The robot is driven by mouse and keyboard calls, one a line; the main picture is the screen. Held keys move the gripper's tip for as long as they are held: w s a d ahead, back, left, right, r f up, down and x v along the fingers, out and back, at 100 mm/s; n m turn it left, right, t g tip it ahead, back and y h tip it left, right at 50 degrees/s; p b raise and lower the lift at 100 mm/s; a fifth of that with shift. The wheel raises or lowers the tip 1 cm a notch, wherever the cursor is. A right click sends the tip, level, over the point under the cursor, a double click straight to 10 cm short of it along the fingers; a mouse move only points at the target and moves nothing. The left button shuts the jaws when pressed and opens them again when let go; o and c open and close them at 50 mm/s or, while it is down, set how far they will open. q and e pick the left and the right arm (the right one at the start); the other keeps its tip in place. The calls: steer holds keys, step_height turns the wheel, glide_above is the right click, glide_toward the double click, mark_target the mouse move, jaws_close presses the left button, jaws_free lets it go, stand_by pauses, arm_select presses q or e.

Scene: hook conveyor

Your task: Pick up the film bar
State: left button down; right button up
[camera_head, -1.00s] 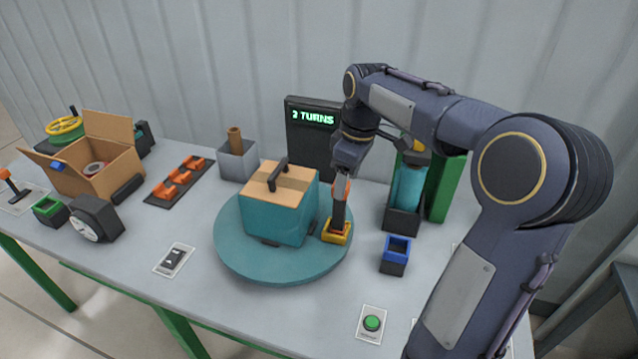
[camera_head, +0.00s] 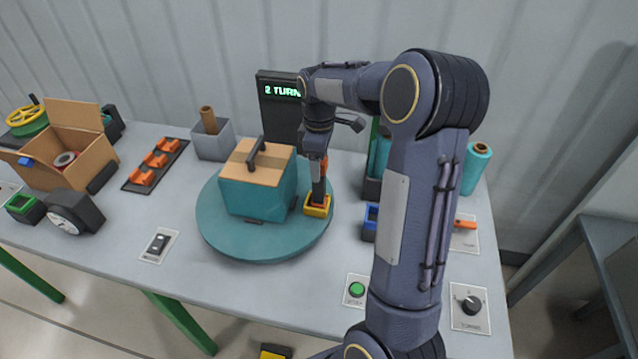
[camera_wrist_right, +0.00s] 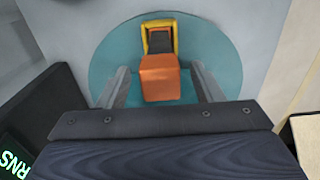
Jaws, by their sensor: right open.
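The film bar looks like a dark upright bar with an orange upper end (camera_head: 323,166). It stands in a yellow socket (camera_head: 317,207) at the right edge of the teal turntable (camera_head: 225,238). My right gripper (camera_head: 319,172) points down at the bar and partly hides it in the head view. In the right wrist view the orange end (camera_wrist_right: 160,78) lies between the two open fingers (camera_wrist_right: 160,84), with a gap on each side. The dark shaft and yellow socket show beyond it. My left gripper is not in view.
A teal box (camera_head: 255,195) with a dark handle stands on the turntable, left of the bar. A display (camera_head: 277,115) stands behind. A blue socket (camera_head: 370,222) and teal rolls (camera_head: 476,165) are to the right, partly behind my arm.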

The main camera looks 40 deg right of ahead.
jaws_close()
stand_by(0.3)
steer(key=shift+r, duration=0.1)
